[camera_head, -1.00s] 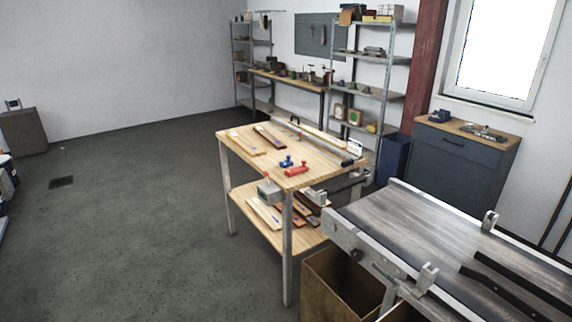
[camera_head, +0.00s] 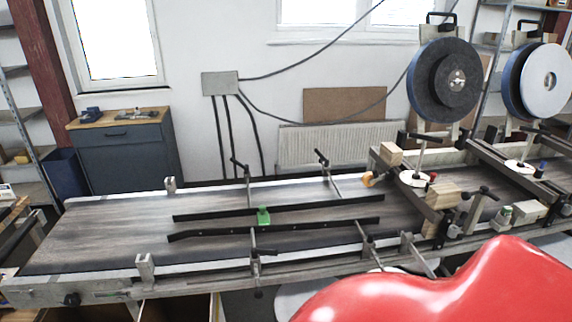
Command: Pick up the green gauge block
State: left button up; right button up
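A small green block (camera_head: 263,215) is on the conveyor belt (camera_head: 115,228), near the middle of the picture. It sits between two long black guide rails, close to the far rail (camera_head: 225,213). It is small in view, so its exact shape is hard to tell. Neither of my grippers shows in the head view, and nothing is seen touching the block.
The near guide rail (camera_head: 210,234) and its clamp posts flank the block. Machine units with large dark reels (camera_head: 443,80) stand over the belt at right. A large red rounded surface (camera_head: 450,290) fills the lower right. A dark blue cabinet (camera_head: 125,150) stands behind.

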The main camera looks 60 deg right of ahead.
aim_at(263, 216)
jog(key=k+j+z, duration=0.15)
jog(key=z, duration=1.45)
